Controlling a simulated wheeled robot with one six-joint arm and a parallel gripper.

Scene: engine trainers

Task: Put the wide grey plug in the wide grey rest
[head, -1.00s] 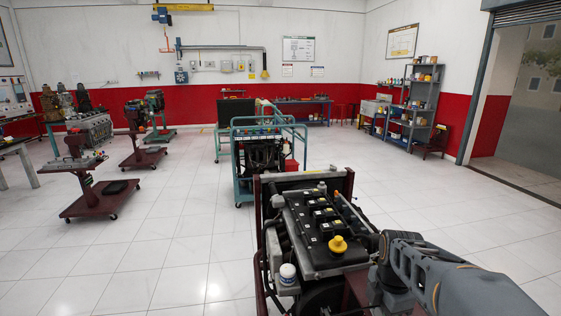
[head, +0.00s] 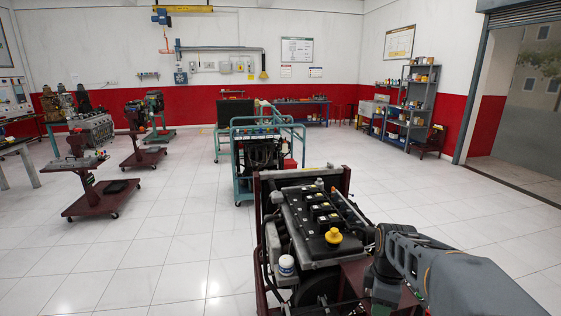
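I cannot pick out the wide grey plug or the wide grey rest in the head view; any such parts are too small to tell or hidden. The nearest engine trainer (head: 310,225) stands in front of me, with a black top cover, a yellow cap (head: 333,236) and a white-lidded pot (head: 287,265) at its near left. My arm reaches in from the lower right, beside the trainer's right side. Its wrist points down near the bottom edge; the gripper's fingers do not show, and I see nothing held.
A teal-framed engine trainer (head: 262,160) stands behind the nearest one. Dark red wheeled stands (head: 100,195) are at the left. Grey shelves (head: 415,110) stand at the back right. The tiled floor (head: 150,260) is clear to the left.

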